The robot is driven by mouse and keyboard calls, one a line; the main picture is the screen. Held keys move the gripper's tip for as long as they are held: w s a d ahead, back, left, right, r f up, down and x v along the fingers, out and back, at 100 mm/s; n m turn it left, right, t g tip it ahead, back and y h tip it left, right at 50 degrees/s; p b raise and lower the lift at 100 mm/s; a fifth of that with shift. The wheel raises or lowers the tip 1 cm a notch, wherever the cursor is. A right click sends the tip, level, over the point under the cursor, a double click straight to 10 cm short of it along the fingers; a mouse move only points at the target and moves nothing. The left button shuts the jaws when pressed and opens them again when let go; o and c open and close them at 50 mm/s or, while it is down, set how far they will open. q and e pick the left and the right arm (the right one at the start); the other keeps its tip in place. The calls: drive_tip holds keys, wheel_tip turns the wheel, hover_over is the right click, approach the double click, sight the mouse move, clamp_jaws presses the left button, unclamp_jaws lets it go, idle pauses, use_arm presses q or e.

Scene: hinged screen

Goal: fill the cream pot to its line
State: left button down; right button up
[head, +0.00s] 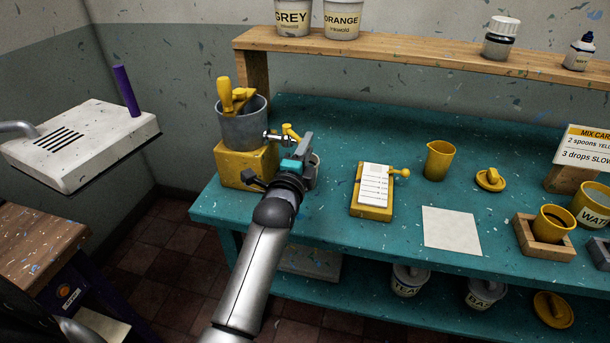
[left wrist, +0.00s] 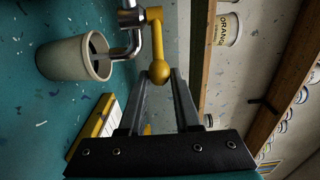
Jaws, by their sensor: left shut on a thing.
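The cream pot (left wrist: 68,60) stands on the teal bench in the left wrist view, which is turned on its side. The bent metal spout (left wrist: 131,42) of a tap ends at the pot's mouth. The pot's inside looks dark; I cannot make out its line or the level. My left gripper (left wrist: 161,78) is shut on the yellow ball-ended tap lever (left wrist: 157,42). In the head view my left gripper (head: 300,150) is by the metal tap (head: 276,137) and hides most of the pot. My right gripper is not in view.
A grey bucket (head: 243,129) on a yellow block (head: 245,168) stands left of the gripper. A yellow clipboard stand (head: 372,212), yellow jug (head: 438,160), white sheet (head: 452,231) and WATER pot (head: 592,205) lie to the right. A wooden shelf (head: 420,57) runs above the bench.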

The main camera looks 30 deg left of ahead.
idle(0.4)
use_arm(q)
drive_tip(key=shift+s+a+p, duration=1.05)
drive_tip(key=shift+s+a, duration=0.15)
drive_tip(key=shift+s, duration=0.05)
drive_tip(key=shift+s+a+p, duration=0.3)
drive_tip(key=shift+s+a, duration=0.1)
drive_tip(key=shift+a, duration=0.4)
drive_tip(key=shift+s+a+p, duration=0.3)
drive_tip(key=shift+s+a, duration=0.05)
drive_tip(key=shift+a, duration=0.4)
